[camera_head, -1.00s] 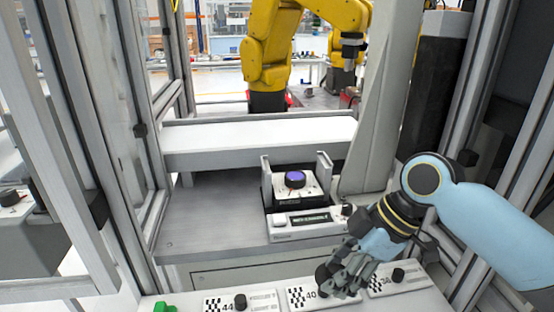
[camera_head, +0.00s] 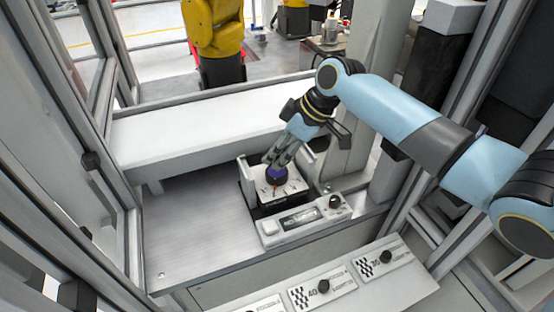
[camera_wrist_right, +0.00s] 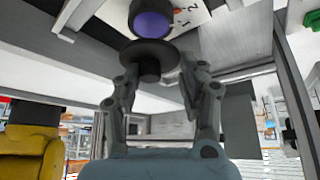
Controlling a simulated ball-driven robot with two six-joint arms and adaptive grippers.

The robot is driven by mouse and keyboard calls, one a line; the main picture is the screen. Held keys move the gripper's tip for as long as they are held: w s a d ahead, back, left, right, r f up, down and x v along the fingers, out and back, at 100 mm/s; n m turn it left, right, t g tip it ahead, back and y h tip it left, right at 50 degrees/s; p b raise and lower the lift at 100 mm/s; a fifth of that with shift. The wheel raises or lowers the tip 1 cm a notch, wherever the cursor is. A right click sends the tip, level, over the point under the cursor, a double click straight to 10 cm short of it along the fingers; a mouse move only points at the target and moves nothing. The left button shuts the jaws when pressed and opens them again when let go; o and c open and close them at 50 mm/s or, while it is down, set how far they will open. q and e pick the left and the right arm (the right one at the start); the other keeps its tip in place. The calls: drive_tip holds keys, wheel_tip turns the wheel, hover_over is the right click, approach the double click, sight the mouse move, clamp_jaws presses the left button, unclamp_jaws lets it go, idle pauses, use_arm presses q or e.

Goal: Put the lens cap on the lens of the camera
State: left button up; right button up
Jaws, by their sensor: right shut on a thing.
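The camera is a white box (camera_head: 291,186) with a dark round lens (camera_head: 276,178), purple on its face, set between upright grey plates on the grey bench. My right gripper (camera_head: 278,158) is just above the lens and partly hides it. In the right wrist view, my right gripper (camera_wrist_right: 152,76) is shut on the stem of the lens cap (camera_wrist_right: 147,52), a black disc. The purple lens (camera_wrist_right: 153,23) shows beyond the disc. The cap looks apart from the lens and not seated on it. In the head view the cap is hard to make out. My left gripper is not in view.
A panel with a display (camera_head: 300,218) and black knob stands before the camera. Nearer is a shelf with printed plates, including 40 (camera_head: 308,294) and 36 (camera_head: 367,269), each with a black knob-like piece. A white beam (camera_head: 190,135) runs behind. The bench left is clear.

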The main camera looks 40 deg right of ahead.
sight(278, 174)
wheel_tip(278, 174, down, 4)
drive_tip(key=shift+r, duration=0.1)
drive_tip(key=shift+f, duration=0.2)
drive_tip(key=shift+f, duration=0.15)
drive_tip(key=o, duration=1)
drive_tip(key=p+v, duration=0.4)
drive_tip(key=shift+w+a+r, duration=0.1)
drive_tip(key=shift+r, duration=0.15)
drive_tip(key=b+v, duration=0.1)
drive_tip(key=v, duration=0.7)
